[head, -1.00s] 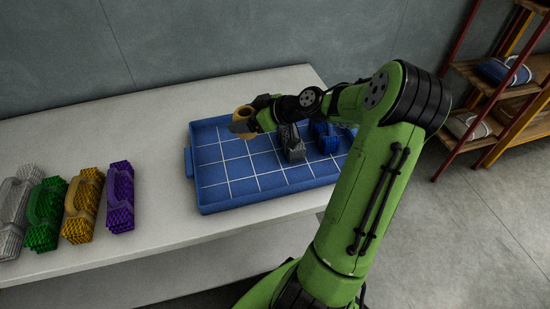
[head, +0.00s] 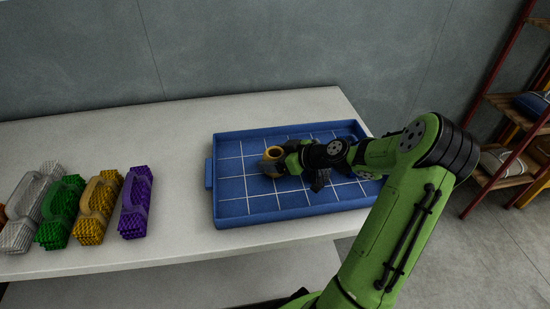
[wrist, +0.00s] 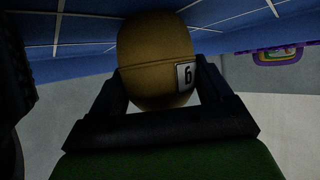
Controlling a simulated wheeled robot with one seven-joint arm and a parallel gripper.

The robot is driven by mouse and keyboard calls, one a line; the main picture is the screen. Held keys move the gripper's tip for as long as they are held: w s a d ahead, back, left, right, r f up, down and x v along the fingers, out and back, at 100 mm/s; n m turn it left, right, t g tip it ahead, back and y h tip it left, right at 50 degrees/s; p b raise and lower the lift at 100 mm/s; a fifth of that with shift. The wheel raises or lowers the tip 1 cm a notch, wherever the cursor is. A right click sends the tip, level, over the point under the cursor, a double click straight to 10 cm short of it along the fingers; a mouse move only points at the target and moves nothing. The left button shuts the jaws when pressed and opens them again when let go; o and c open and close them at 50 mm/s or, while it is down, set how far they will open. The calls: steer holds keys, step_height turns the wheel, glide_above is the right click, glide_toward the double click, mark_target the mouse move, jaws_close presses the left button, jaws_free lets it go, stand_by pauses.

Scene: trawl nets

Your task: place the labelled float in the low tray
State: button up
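The labelled float (wrist: 155,50) is a rounded tan-yellow body with a white tag reading 6, seen in the wrist view. My gripper (wrist: 160,90) is shut on it, with a dark finger on each side. In the head view the float (head: 274,153) shows its round top with a dark hole, at the tip of my gripper (head: 272,162). It is over the middle of the low tray (head: 232,190), which is blue with white grid lines. I cannot tell whether the float touches the tray floor.
Net-like bundles with handles stand left of the tray: purple (head: 135,205), yellow (head: 98,210), green (head: 61,212) and grey (head: 30,210). A dark grey item (head: 320,181) is partly hidden under my arm in the tray. The tray's left part is clear. Shelving (head: 505,130) stands at right.

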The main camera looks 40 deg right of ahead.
steer(key=o, duration=0.3)
steer(key=shift+o, duration=0.2)
steer(key=shift+r+p, duration=0.25)
steer(key=shift+p, duration=0.05)
steer(key=p+v, duration=0.3)
steer(key=v, duration=0.8)
steer(key=s+a+r+g+h, duration=0.2)
steer(key=a+g, duration=0.5)
steer(key=a, duration=0.9)
steer(key=s+a+r+m+h, duration=0.1)
steer(key=s+a+r+m, duration=0.1)
steer(key=s, duration=0.5)
steer(key=s+a+r+m+t+h, duration=0.1)
steer(key=s+a+r+m, duration=0.1)
steer(key=s+a+r, duration=0.3)
steer(key=shift+s+a+r+h, duration=0.15)
steer(key=shift+s+a+h, duration=0.15)
steer(key=shift+s, duration=0.8)
steer(key=shift+r, duration=0.1)
